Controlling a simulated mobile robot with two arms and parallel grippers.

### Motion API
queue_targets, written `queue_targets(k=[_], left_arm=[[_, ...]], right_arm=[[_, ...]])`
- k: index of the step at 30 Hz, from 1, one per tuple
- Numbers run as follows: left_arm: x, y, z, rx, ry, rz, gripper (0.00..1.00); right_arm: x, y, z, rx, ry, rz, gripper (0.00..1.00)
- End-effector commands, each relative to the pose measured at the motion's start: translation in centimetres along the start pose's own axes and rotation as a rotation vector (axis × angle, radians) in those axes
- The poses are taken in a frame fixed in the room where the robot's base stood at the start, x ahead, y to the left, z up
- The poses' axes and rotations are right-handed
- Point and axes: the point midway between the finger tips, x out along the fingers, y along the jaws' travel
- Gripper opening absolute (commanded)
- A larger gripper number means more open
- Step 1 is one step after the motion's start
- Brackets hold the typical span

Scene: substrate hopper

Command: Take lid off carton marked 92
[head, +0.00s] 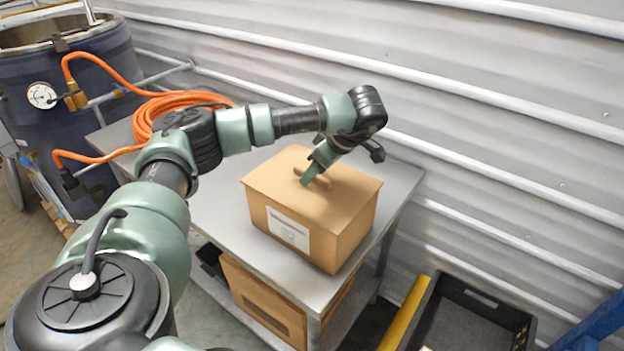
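A brown carton (346,240) stands on the grey metal cart in the head view. A white label (288,231) is on its front; its print is too small to read. A flat brown lid (290,187) covers its top, with a small raised handle (323,181) in the middle. My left gripper (308,178) points down at this handle, with a green finger in front of it. The finger hides part of the handle, so I cannot tell whether the gripper is closed around it. My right gripper is not in view.
The cart top (233,225) has free room left of the carton. An orange hose (165,105) lies coiled at its back. Another brown box (262,300) sits on the lower shelf. A dark crate (470,322) stands at lower right. A corrugated wall (480,110) closes off the back.

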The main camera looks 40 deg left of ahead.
Motion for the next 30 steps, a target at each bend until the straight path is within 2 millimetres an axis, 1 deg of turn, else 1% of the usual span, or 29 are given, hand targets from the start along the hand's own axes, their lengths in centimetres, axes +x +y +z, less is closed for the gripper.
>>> queue_targets(k=[1, 2, 3, 5, 16, 20, 23, 26, 29, 30], left_arm=[[0.1, 0.0, 0.1, 0.0, 0.0, 0.0, 0.37], [0.1, 0.0, 0.0, 0.0, 0.0, 0.0, 0.29], [0.1, 0.0, 0.0, 0.0, 0.0, 0.0, 0.18], [0.1, 0.0, 0.1, 0.0, 0.0, 0.0, 0.01], [0.0, 0.0, 0.0, 0.0, 0.0, 0.0, 0.0], [-0.6, 0.1, -0.3, -0.001, -0.001, 0.002, 0.0], [-1.5, 0.1, -0.8, -0.002, -0.001, 0.003, 0.0], [-3.2, 0.1, -1.8, -0.003, -0.001, 0.006, 0.0], [-5.7, 0.1, -3.2, -0.005, 0.0, 0.008, 0.0], [-7.0, 0.2, -4.0, -0.005, 0.0, 0.009, 0.0]], right_arm=[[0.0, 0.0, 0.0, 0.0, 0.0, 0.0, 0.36], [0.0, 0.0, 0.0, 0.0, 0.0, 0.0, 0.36], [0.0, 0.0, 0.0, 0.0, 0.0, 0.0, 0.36], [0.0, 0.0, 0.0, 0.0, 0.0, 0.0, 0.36], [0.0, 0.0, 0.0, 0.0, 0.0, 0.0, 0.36], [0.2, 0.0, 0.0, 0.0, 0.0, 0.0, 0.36], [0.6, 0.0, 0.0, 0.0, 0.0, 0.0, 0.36], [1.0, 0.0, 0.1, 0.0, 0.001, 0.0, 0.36], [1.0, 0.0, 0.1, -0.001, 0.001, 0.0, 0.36], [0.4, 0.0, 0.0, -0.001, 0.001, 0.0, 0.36]])
